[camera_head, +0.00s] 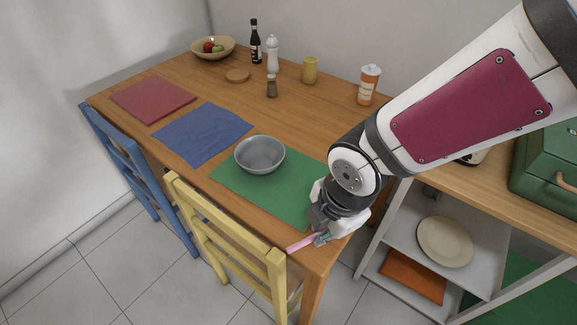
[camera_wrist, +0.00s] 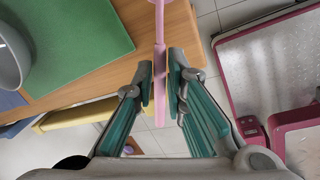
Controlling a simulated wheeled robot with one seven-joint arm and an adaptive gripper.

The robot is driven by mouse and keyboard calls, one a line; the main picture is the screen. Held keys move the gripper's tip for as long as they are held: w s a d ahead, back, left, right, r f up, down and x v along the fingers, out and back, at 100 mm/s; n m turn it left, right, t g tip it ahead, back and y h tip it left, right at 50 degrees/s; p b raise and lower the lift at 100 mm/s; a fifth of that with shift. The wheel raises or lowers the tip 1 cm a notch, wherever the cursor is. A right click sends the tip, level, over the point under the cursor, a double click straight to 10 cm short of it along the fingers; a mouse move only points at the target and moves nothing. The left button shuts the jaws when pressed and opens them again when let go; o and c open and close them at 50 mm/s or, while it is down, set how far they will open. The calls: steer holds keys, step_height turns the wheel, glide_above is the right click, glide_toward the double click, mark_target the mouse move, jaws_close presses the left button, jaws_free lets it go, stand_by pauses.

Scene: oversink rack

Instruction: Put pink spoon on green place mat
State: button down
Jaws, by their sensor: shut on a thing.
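My gripper (camera_wrist: 163,75) is shut on the pink spoon (camera_wrist: 159,40), with a finger on each side of its handle. In the head view my gripper (camera_head: 322,232) is at the table's near right corner, and the spoon (camera_head: 302,243) points left from its fingers. In the wrist view the spoon lies over the table edge, right of the mat. The green place mat (camera_head: 290,203) lies flat at the table's near right end, partly hidden by my arm. A grey bowl (camera_head: 260,155) stands on its far left part; the bowl's edge also shows in the wrist view (camera_wrist: 12,55).
A blue mat (camera_head: 203,133) and a red mat (camera_head: 153,98) lie further left on the table. A yellow chair (camera_head: 225,238) and a blue chair (camera_head: 135,170) stand at the near edge. An orange-labelled bottle (camera_head: 368,86) and a yellow cup (camera_head: 310,71) stand behind. The green mat's near part is bare.

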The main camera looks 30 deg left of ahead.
mark_target(301, 242)
steer(key=s+a+n, duration=0.1)
steer(key=s+n, duration=0.1)
steer(key=n, duration=0.1)
steer(key=s+a+n+b, duration=0.1)
steer(key=shift+s+a+f+n+g, duration=0.15)
steer(key=shift+s+a+n+g, duration=0.15)
steer(key=shift+s+g, duration=0.1)
steer(key=shift+w+a, duration=0.2)
steer(key=shift+w, duration=0.15)
steer(key=w+a, duration=0.2)
steer(key=w, duration=0.2)
steer(key=w+a+f+b, duration=0.1)
steer(key=w, duration=0.4)
steer(key=w+a, duration=0.2)
steer(key=w, duration=0.2)
steer(key=shift+w+a+f, duration=0.15)
steer(key=shift+a+f, duration=0.05)
steer(key=shift+a, duration=0.15)
steer(key=shift+w+a+f+b, duration=0.1)
steer(key=shift+w+f+b, duration=0.1)
steer(key=shift+w+b, duration=0.1)
steer(key=shift+f+b, duration=0.4)
steer(key=shift+f, duration=1.15)
steer(key=shift+s+f, duration=0.1)
steer(key=shift+f, duration=0.05)
steer(key=c, duration=1.8)
jaws_free()
steer(key=shift+o, duration=1)
